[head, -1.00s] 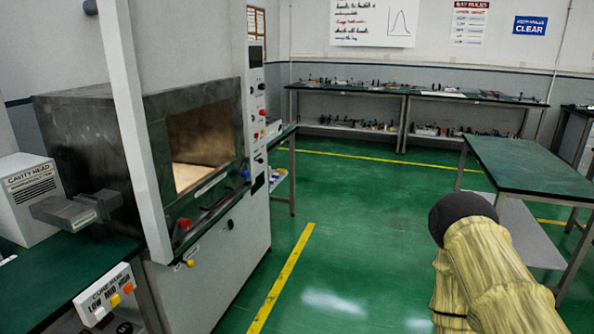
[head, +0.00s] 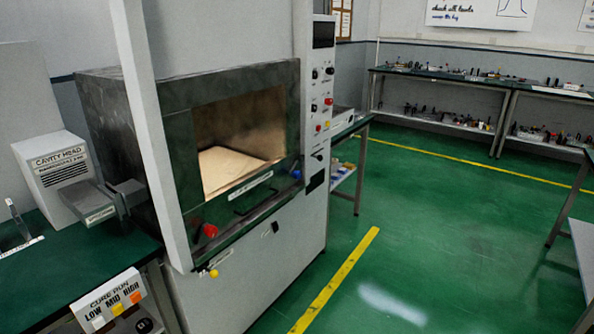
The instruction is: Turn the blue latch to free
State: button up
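A small blue knob (head: 297,174), which looks like the blue latch, sits at the right end of the sill below the oven opening. A red knob (head: 209,230) sits at the left end of the same sill. The oven chamber (head: 240,140) stands open at the front, with a pale flat board (head: 228,168) lying inside. The latch is too small to tell how it is turned. My gripper is not in view.
A control panel (head: 322,100) with several knobs stands right of the opening. A yellow knob (head: 213,273) is low on the front. A white post (head: 150,130) rises left of the opening. Green floor (head: 400,240) in front is clear. Benches (head: 450,78) line the back wall.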

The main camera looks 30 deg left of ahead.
aim_at(295, 172)
jog(key=u, duration=0.75)
jog(key=i, duration=0.9)
jog(key=u, duration=0.9)
